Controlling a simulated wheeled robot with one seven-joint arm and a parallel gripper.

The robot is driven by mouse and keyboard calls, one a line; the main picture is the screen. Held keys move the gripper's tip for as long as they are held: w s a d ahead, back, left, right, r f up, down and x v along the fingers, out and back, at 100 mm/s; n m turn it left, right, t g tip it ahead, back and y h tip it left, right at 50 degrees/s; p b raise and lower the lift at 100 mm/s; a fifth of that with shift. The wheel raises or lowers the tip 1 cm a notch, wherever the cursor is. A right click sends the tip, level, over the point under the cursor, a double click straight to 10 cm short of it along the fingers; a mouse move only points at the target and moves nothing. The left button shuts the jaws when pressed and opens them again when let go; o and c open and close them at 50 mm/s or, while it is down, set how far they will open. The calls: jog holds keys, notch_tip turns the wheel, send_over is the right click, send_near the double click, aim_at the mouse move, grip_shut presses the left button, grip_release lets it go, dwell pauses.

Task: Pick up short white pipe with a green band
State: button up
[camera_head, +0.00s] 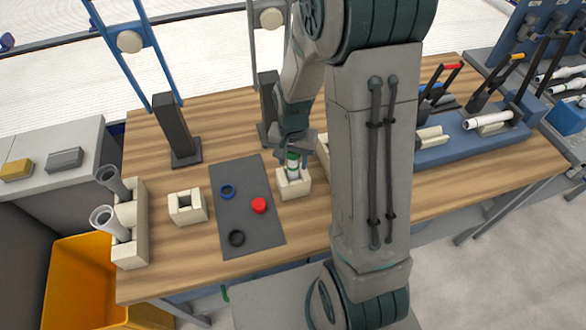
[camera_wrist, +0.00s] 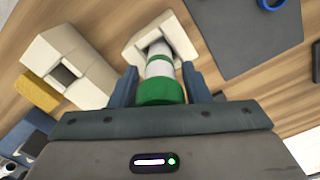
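The short white pipe with green bands (camera_wrist: 159,68) stands upright in a cream block holder (camera_wrist: 135,48). In the head view the pipe (camera_head: 292,167) stands in the holder (camera_head: 293,186) at the right of the grey mat, its upper part close under my gripper. In the wrist view my gripper (camera_wrist: 160,75) has one finger on each side of the pipe's green upper end. A small gap seems to show beside the pipe near the fingertips, so the fingers look open around it. The pipe's lower end is hidden in the holder.
A grey mat (camera_head: 228,232) carries a blue ring (camera_head: 227,191), a red cap (camera_head: 259,205) and a black ring (camera_head: 237,238). An empty cream block (camera_head: 188,207) stands left of it. Grey pipes (camera_head: 108,221) stand in a left rack. Dark posts (camera_head: 175,133) stand behind. My arm hides part of the table.

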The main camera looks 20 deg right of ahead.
jog(key=c, duration=0.7)
jog(key=shift+c, duration=0.3)
jog(key=shift+r, duration=0.1)
